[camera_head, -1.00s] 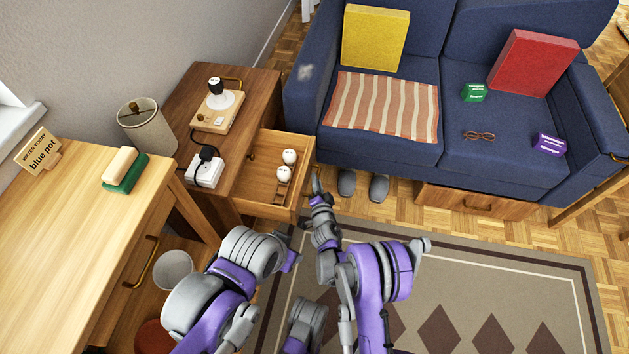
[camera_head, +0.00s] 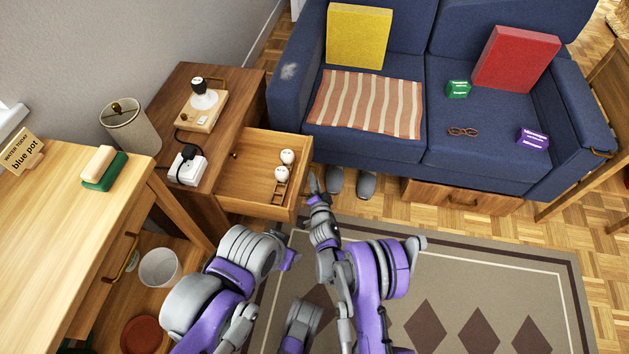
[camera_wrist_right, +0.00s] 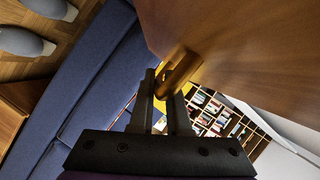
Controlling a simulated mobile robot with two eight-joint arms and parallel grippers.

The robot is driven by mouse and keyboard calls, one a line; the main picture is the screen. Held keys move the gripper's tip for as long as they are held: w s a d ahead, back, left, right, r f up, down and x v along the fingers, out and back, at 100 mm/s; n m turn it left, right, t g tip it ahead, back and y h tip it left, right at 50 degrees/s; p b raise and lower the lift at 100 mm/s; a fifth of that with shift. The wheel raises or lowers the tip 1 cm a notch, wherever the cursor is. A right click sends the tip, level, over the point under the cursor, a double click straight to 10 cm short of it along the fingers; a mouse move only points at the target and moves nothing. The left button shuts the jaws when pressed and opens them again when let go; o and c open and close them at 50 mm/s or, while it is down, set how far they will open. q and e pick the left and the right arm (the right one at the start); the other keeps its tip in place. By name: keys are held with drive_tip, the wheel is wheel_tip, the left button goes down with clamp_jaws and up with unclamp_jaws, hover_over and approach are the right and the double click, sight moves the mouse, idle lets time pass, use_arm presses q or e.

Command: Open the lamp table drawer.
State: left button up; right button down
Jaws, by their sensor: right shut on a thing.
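The lamp table (camera_head: 165,98) is a brown wooden table at the left of the blue sofa in the head view. Its drawer (camera_head: 238,198) stands pulled out toward me, with two small white round things (camera_head: 284,165) and a small wooden piece inside. My right gripper (camera_head: 314,184) is at the drawer's front. In the right wrist view the right gripper (camera_wrist_right: 168,97) is shut on the brass drawer handle (camera_wrist_right: 180,70), beside the wooden drawer front (camera_wrist_right: 240,55). My left arm shows low in the head view; its fingertips cannot be made out.
A lamp base (camera_head: 204,108) and a white power socket block (camera_head: 188,167) stand on the lamp table. The sofa (camera_head: 400,145) is close on the right, with grey slippers (camera_head: 366,185) before it.

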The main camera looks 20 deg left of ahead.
drive_tip(key=c, duration=1.2)
unclamp_jaws()
drive_tip(key=shift+o, duration=0.2)
drive_tip(key=p+v, duration=0.1)
drive_tip(key=v, duration=0.6)
drive_tip(key=shift+s+d, duration=0.2)
drive_tip(key=shift+r, duration=0.1)
